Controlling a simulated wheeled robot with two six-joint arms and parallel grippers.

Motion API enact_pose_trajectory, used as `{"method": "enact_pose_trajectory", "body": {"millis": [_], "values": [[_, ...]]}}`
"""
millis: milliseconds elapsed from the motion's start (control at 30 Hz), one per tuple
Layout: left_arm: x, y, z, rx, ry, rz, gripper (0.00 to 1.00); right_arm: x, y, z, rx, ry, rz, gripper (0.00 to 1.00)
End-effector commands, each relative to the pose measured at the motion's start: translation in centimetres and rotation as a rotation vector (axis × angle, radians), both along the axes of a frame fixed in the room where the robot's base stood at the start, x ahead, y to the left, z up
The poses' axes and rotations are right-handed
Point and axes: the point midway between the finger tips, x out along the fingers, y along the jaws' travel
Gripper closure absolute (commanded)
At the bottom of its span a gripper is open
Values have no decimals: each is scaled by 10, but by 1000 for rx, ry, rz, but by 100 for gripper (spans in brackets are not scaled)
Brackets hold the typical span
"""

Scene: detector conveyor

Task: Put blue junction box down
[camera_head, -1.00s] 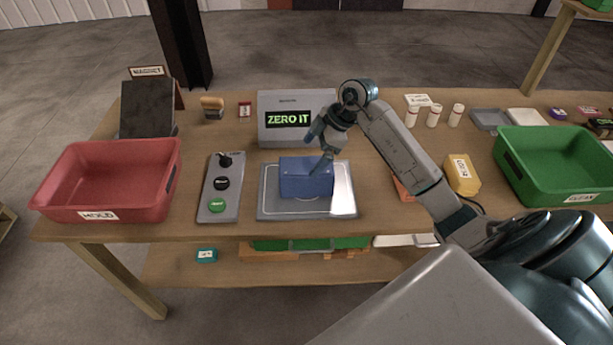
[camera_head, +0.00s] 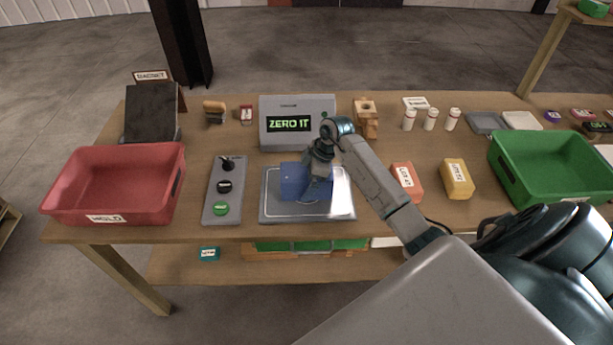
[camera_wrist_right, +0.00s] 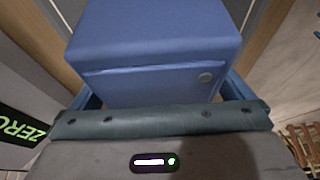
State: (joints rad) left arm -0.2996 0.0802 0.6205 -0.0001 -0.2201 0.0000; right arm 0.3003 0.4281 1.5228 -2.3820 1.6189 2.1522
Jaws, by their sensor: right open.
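The blue junction box (camera_head: 292,181) sits on the grey flat plate (camera_head: 270,213) in front of the display unit. In the right wrist view the box (camera_wrist_right: 155,50) fills the space ahead of the palm, with blue fingers on both sides of it. My right gripper (camera_head: 315,188) is open, down at the box, and covers part of it in the head view. Whether its fingers touch the box I cannot tell. The box's underside is hidden. My left gripper is not in view.
The display unit (camera_head: 297,105) reading "ZERO IT" stands behind the plate. A control panel (camera_head: 210,197) with buttons is to its left, and a red HOLD bin (camera_head: 65,209) farther left. Orange (camera_head: 406,183) and yellow (camera_head: 457,180) blocks and a green bin (camera_head: 550,190) are to the right.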

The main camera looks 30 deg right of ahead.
Motion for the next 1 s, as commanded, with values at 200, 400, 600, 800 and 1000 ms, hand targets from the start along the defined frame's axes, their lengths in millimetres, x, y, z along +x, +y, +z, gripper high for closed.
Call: {"method": "enact_pose_trajectory", "body": {"millis": [200,400,600,800,1000], "values": [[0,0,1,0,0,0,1,1,1,-4,-1,1,0,0],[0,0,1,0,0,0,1,1,1,-4,0,0,0,28],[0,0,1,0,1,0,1,1,1,-4,0,-1,0,67],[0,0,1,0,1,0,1,2,1,-1,0,-5,0,85],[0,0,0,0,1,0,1,2,1,0,0,-6,1,85]]}}
